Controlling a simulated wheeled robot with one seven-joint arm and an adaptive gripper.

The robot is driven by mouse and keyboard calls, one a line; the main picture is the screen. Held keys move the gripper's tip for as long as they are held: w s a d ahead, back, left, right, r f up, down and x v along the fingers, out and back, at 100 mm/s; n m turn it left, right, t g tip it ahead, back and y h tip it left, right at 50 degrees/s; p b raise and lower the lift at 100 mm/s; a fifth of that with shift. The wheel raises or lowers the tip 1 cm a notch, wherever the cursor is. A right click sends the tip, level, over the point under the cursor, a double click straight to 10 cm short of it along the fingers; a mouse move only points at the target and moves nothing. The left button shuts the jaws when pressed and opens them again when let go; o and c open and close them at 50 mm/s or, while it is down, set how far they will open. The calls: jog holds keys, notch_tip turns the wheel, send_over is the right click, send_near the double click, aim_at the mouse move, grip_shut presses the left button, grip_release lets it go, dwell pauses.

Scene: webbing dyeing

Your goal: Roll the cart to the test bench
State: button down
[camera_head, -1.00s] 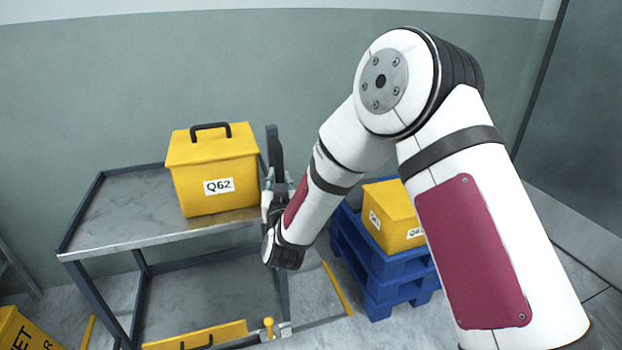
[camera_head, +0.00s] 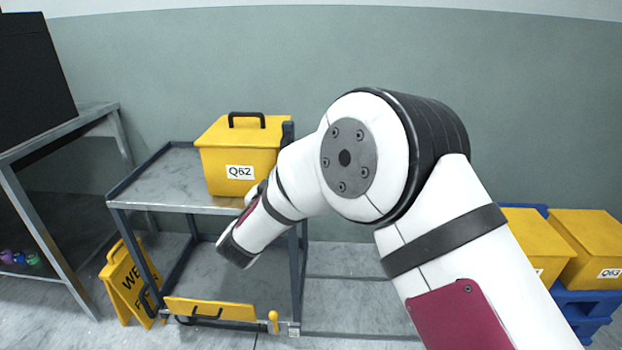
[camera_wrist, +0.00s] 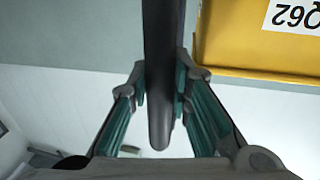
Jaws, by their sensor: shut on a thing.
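The cart (camera_head: 160,187) is a grey metal trolley with two shelves and dark posts. A yellow lidded box marked Q62 (camera_head: 238,150) stands on its top shelf and also shows in the wrist view (camera_wrist: 235,45). In the wrist view my gripper (camera_wrist: 160,88) is shut on a dark upright bar of the cart (camera_wrist: 162,40), with teal pads either side. In the head view my arm hides the gripper. A grey bench (camera_head: 60,128), likely the test bench, stands left of the cart with a gap between them.
A yellow wet-floor sign (camera_head: 125,285) stands at the cart's left legs, very close; contact is unclear. A yellow flap with a knob (camera_head: 210,309) is low on the cart's front. Blue pallets (camera_head: 582,305) with yellow boxes (camera_head: 585,245) stand right. Floor between cart and pallets is clear.

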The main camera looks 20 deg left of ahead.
jog(key=shift+s+a, duration=0.2)
jog(key=shift+a, duration=0.4)
jog(key=shift+s+a, duration=0.2)
jog(key=shift+a, duration=0.5)
jog(key=c, duration=1.4)
grip_release()
jog(key=shift+a, duration=0.1)
jog(key=shift+c, duration=0.2)
jog(key=shift+s, duration=0.1)
jog(key=s+d, duration=0.1)
jog(key=s, duration=1)
jog(key=shift+s+d, duration=0.3)
jog(key=shift+s, duration=0.05)
